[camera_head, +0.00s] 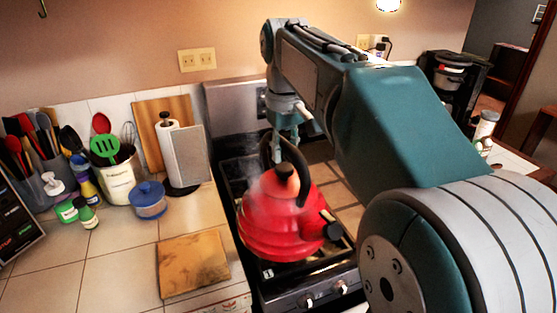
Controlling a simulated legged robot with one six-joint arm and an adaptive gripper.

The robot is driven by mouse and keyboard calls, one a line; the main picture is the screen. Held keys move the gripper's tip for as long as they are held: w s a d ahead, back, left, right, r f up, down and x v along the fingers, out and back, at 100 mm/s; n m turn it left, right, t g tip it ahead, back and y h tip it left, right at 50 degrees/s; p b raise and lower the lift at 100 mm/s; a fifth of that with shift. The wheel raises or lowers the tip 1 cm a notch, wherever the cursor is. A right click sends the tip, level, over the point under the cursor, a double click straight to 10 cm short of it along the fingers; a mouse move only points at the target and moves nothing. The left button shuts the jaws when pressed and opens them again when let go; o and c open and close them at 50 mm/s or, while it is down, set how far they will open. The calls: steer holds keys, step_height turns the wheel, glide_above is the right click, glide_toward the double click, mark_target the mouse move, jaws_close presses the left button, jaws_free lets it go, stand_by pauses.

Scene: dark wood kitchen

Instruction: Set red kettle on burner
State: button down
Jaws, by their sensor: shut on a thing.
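The red kettle (280,215) is upright over the front part of the black stove (257,275), at the picture's middle. Its black handle arches over the top and its black-tipped spout points to the lower right. My gripper (283,146) is above the kettle, shut on the kettle's handle. The arm reaches in from the right and the gripper points down. The fingertips are partly hidden by the handle. The burner under the kettle is mostly hidden by it, so I cannot tell whether the kettle's base touches the grate.
A wooden board (192,264) lies on the tiled counter left of the stove. Behind it are a blue lidded pot (149,200), a paper towel holder (185,158), a utensil crock (118,180) and small bottles (86,212). A coffee maker (452,75) stands at the back right.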

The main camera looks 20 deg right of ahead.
steer(key=w+d, duration=0.1)
steer(key=w+d+f, duration=0.1)
steer(key=shift+w+d+f, duration=0.15)
steer(key=shift+w+d, duration=0.05)
steer(key=shift+d, duration=0.15)
steer(key=w+f, duration=0.1)
steer(key=w+d+f, duration=0.1)
steer(key=f, duration=0.1)
steer(key=d+f, duration=0.1)
steer(key=shift+w+f, duration=0.15)
steer(key=shift+w, duration=0.25)
steer(key=shift+w+f, duration=0.2)
steer(key=shift+f, duration=0.15)
steer(key=shift+w+d+f, duration=0.15)
steer(key=shift+d+f, duration=0.05)
steer(key=shift+f, duration=0.75)
steer(key=shift+w+d+f, duration=0.15)
steer(key=shift+d+f, duration=0.05)
steer(key=shift+f, duration=0.75)
steer(key=shift+c, duration=2.3)
jaws_free()
steer(key=shift+a+f, duration=0.1)
step_height(320, 180, up, 12)
